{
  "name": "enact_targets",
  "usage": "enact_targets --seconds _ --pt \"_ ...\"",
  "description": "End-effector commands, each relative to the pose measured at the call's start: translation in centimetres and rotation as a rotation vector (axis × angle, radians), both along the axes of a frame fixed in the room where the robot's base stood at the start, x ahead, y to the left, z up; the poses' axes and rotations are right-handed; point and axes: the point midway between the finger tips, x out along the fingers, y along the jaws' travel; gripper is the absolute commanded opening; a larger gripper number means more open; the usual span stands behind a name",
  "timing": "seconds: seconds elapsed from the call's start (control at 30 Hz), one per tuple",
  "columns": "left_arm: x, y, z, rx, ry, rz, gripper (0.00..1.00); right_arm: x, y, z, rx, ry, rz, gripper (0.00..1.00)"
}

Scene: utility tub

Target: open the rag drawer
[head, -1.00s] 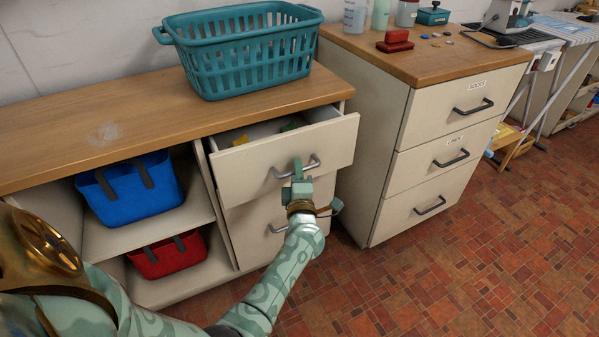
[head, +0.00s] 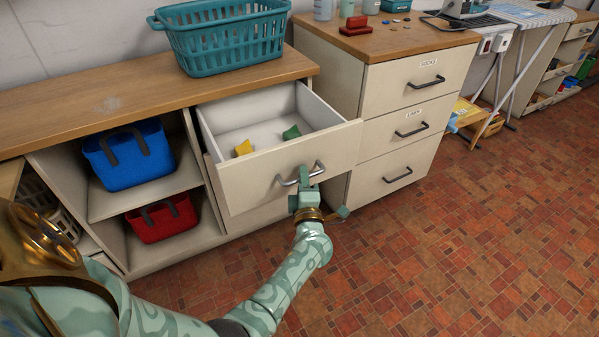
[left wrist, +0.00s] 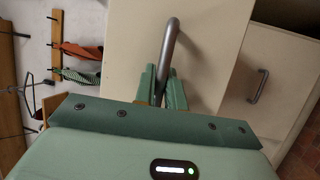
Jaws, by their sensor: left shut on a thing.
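The cream drawer (head: 240,190) under the wooden counter stands well out of its cabinet, with its white inside showing. A yellow cloth-like piece (head: 243,148) and a green one (head: 291,132) lie in it. My left gripper (head: 304,180) is shut on the drawer's grey bar handle (head: 287,182). In the left wrist view, the handle (left wrist: 170,45) runs between the two green fingers (left wrist: 162,88). No label shows on this drawer's front. My right gripper is not in view.
A teal basket (head: 225,45) stands on the counter above. A blue basket (head: 130,160) and a red basket (head: 163,218) sit on open shelves to the left. A labelled drawer cabinet (head: 385,150) stands close on the right. The tiled floor (head: 450,250) is clear.

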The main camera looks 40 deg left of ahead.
Motion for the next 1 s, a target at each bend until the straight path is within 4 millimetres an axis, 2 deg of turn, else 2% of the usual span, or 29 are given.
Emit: enact_targets --seconds 0.47,0.5,0.57,1.0 --pt "-0.24 -0.35 -0.18 -0.002 0.002 0.001 0.00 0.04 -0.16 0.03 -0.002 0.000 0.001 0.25" --pt "-0.24 -0.35 -0.18 -0.002 0.002 0.001 0.17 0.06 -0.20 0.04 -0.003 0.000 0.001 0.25" --pt "-0.23 -0.35 -0.16 -0.002 0.002 0.001 0.33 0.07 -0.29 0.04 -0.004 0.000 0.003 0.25" --pt "-0.27 -0.51 -0.20 -0.001 0.001 0.000 0.33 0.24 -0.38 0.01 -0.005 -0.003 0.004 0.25"
